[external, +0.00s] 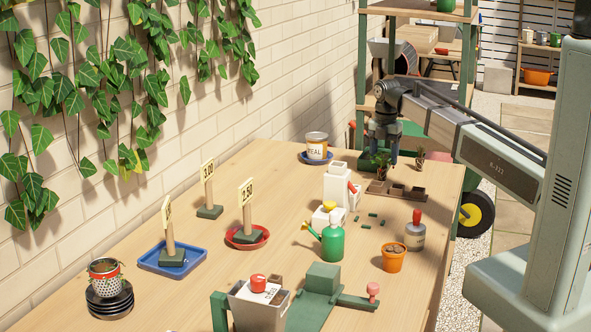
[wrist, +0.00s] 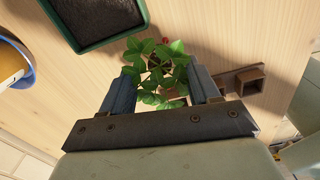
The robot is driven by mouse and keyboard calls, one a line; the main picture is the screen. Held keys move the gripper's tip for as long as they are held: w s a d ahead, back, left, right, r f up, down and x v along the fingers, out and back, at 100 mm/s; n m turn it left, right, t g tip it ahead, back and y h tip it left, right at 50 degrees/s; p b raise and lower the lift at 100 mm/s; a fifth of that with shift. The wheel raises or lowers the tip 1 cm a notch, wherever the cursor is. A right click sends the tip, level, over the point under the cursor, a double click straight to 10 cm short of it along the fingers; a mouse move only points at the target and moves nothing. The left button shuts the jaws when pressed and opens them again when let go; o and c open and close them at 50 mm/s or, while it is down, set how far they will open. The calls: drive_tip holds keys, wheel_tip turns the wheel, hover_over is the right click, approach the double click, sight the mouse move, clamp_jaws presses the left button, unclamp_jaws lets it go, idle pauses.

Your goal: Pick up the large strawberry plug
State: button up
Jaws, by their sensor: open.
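A leafy green strawberry plug (wrist: 160,72) with a small red spot at its far edge lies between my fingers in the wrist view. My gripper (wrist: 163,74) is open around its leaves, with a finger on either side; contact cannot be told. In the external view my gripper (external: 383,156) points down over a plant (external: 381,166) at the plug tray (external: 396,191). The plug's root part is hidden under the leaves. A second, smaller-looking plant (external: 419,158) stands to the right in the external view.
A soil-filled green planter (wrist: 97,40) stands close beyond my left finger in the wrist view. Empty brown tray cells (wrist: 250,80) lie to the right. A labelled pot (external: 316,145), white bottle (external: 338,185) and green watering can (external: 332,241) stand on the table.

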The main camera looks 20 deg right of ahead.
sight(383, 167)
drive_tip(key=shift+a+f, duration=0.15)
drive_tip(key=shift+f, duration=2.2)
drive_tip(key=c, duration=1.1)
